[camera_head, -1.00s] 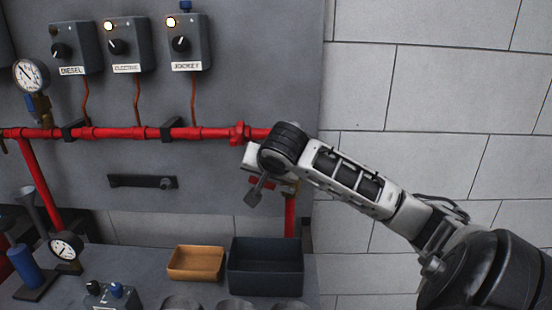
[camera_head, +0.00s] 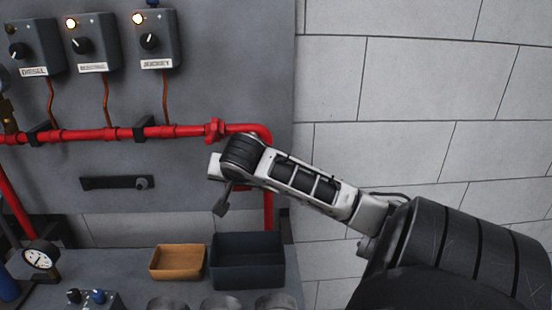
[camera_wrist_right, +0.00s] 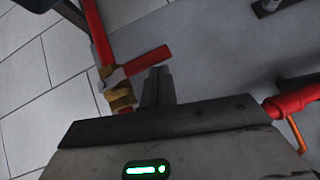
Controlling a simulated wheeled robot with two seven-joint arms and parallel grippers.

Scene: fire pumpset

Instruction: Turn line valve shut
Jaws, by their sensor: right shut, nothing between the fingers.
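The line valve shows in the right wrist view as a brass body (camera_wrist_right: 120,92) on a red pipe (camera_wrist_right: 98,30). Its red lever (camera_wrist_right: 148,61) points right, roughly across the pipe. My right gripper (camera_wrist_right: 158,72) is shut and empty, its dark fingers just beside the lever; I cannot tell if they touch it. In the head view my right gripper (camera_head: 222,205) points down left of the vertical red pipe (camera_head: 268,208), and my wrist hides most of the valve area. My left gripper is not in view.
The red horizontal pipe (camera_head: 100,134) runs along the grey panel under the control boxes (camera_head: 157,40). An orange tray (camera_head: 177,262) and a dark bin (camera_head: 247,262) stand on the bench below. The block wall (camera_head: 420,90) to the right is bare.

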